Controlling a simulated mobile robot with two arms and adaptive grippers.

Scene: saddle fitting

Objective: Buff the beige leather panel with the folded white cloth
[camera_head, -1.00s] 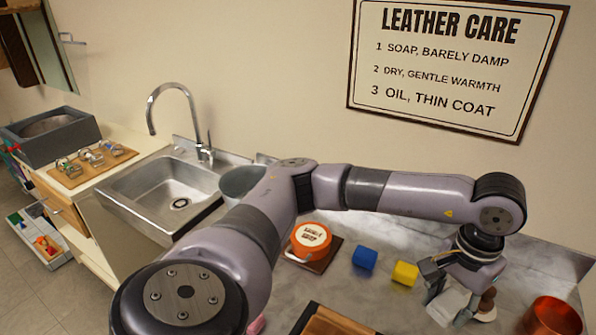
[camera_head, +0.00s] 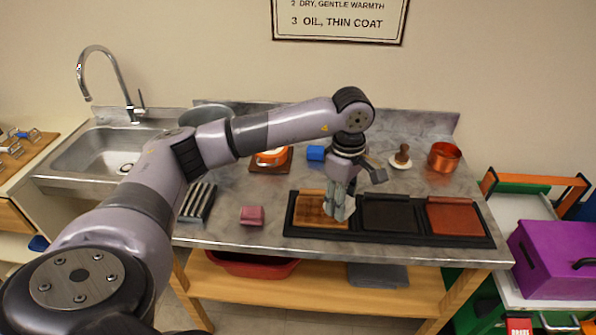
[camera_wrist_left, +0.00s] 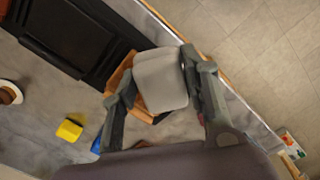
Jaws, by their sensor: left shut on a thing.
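My left gripper (camera_head: 341,203) is shut on the folded white cloth. In the left wrist view the cloth (camera_wrist_left: 160,80) is a pale rounded pad between the two fingers. The tan, beige-like leather panel (camera_head: 312,205) lies in the left bay of a black tray (camera_head: 290,222). The gripper and cloth are over this panel's right part, and cover some of it. In the left wrist view a strip of the panel (camera_wrist_left: 122,75) shows beside the cloth. I cannot tell whether the cloth touches the panel. My right gripper is not in view.
A black panel (camera_head: 390,214) and a reddish-brown panel (camera_head: 454,218) fill the other bays. A pink block (camera_head: 251,215) and a dark ribbed rack (camera_head: 198,202) lie left. A blue block (camera_head: 316,152), a wooden-handled brush (camera_head: 402,155) and a copper pot (camera_head: 444,157) stand behind.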

